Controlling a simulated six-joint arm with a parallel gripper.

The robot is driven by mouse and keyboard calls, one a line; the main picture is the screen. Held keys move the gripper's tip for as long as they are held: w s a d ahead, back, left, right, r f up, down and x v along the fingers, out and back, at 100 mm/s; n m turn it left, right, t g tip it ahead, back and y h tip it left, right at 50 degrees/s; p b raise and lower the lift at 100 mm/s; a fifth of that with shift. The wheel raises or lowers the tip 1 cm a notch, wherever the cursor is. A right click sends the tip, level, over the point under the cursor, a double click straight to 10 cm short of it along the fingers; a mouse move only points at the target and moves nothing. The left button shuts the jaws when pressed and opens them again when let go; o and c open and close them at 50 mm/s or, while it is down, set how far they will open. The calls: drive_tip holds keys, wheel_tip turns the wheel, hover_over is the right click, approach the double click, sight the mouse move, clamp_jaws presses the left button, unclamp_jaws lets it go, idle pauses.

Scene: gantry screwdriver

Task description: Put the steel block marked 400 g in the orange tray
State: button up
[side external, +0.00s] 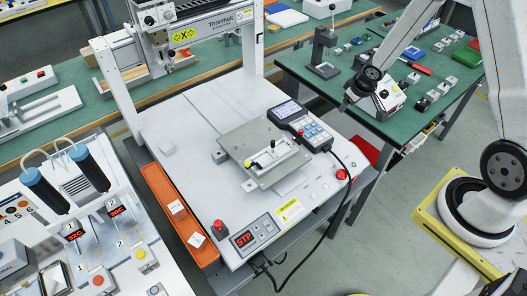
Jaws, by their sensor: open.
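The long orange tray (158,183) lies along the left side of the white gantry machine. Two pale blocks with reddish marks, one farther back (178,209) and one nearer (196,240), sit in its front half. Several small grey, steel-looking blocks (422,103) stand on the green bench at the right. Their marks are too small to read, so I cannot tell which is the 400 g one. My gripper (346,107) is at the left end of my arm, above the bench's near left edge and left of these blocks. It is open; its fingers are small and hard to see.
The gantry frame (118,85) rises behind the white deck. A fixture plate (264,155), a keypad pendant (300,122) and its black cable occupy the deck. A stand press (324,55) and red and blue items crowd the green bench. A soldering station (75,190) is left of the tray.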

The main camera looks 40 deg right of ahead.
drive_tip(key=s+d+f+y, duration=0.1)
drive_tip(key=d+f, duration=0.4)
drive_tip(key=f, duration=0.3)
drive_tip(key=s+d+f, duration=0.1)
drive_tip(key=d+f, duration=0.4)
drive_tip(key=f, duration=0.4)
drive_tip(key=shift+s+d+f+t+y, duration=0.2)
drive_tip(key=shift+s+t+y, duration=0.1)
drive_tip(key=shift+y, duration=0.1)
drive_tip(key=shift+f, duration=0.1)
drive_tip(key=shift+x, duration=3.25)
drive_tip(key=shift+w+a+f, duration=0.1)
drive_tip(key=shift+f, duration=0.05)
drive_tip(key=shift+x, duration=2.4)
drive_tip(key=shift+c, duration=0.2)
clamp_jaws()
